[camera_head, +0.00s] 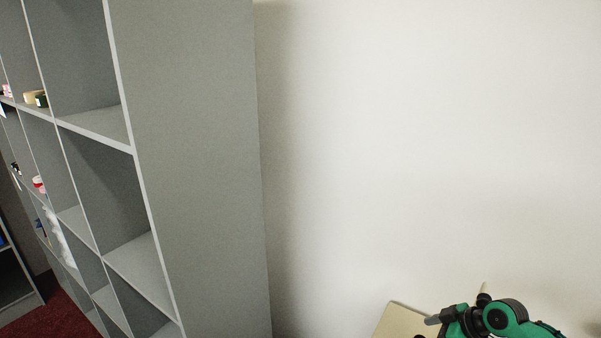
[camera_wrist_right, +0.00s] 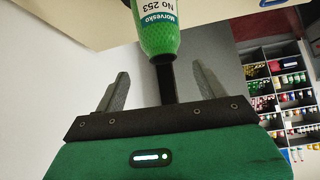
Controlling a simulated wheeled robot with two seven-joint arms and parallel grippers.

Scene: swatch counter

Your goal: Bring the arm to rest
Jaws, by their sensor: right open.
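My right arm (camera_head: 500,318) shows at the lower right of the head view, by the corner of a beige board or counter (camera_head: 398,319). In the right wrist view my right gripper (camera_wrist_right: 160,70) is open, its two grey fingers spread. A green bottle (camera_wrist_right: 158,38) with a white and teal label reading "Morvesko No 253" is at the top middle, cut off by the frame edge. A long black cap or neck (camera_wrist_right: 167,82) runs from it toward my palm, between the fingers, with a visible gap on each side. My left gripper is not in view.
A tall grey shelf unit (camera_head: 200,150) fills the left of the head view, with a few small items in its far compartments. A bare white wall (camera_head: 430,140) is behind. The wrist view shows a rack (camera_wrist_right: 285,95) of many small bottles at right.

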